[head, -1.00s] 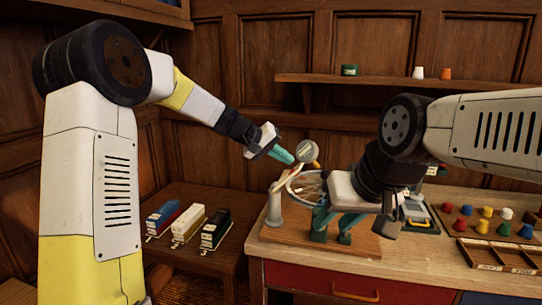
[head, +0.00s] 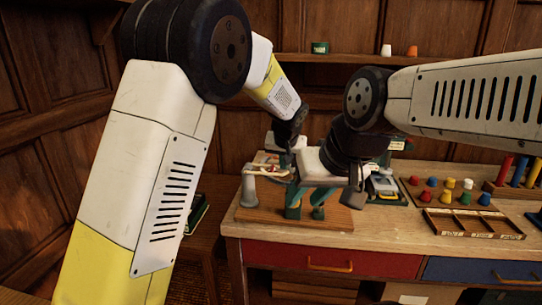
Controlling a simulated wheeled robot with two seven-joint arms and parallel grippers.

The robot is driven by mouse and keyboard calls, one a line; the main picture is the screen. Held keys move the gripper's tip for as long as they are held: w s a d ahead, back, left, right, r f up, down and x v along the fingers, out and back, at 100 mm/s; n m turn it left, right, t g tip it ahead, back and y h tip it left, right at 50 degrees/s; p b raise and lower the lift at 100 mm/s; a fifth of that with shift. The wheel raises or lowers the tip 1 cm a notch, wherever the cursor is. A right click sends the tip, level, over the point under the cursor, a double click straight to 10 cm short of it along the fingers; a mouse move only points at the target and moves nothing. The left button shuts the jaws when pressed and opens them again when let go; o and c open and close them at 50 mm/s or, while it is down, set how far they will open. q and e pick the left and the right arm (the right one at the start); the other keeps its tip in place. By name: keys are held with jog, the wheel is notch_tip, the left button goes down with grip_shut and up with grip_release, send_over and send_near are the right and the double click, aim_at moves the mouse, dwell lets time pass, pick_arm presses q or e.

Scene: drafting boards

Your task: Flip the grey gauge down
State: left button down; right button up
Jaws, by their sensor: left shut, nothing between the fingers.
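A grey post (head: 249,186) stands at the left of a wooden base board on the bench, with a pale hoop (head: 268,170) beside it. The round grey gauge is not clearly visible; my left gripper and wrist are over that area. My left gripper (head: 279,147) is shut and empty, just above and behind the hoop, partly hidden by my arms. I cannot tell whether it touches anything.
Several coloured pegs (head: 464,184) and a wooden sorting tray (head: 473,224) are on the bench to the right. A grey device (head: 383,187) stands behind my right gripper. A shelf (head: 400,62) holds small cups. My left arm covers most of the low side table.

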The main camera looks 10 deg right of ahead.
pick_arm(q)
jog(key=shift+s+d+f, duration=0.15)
jog(key=shift+d+f, duration=0.05)
jog(key=shift+f, duration=0.75)
jog(key=shift+f, duration=0.2)
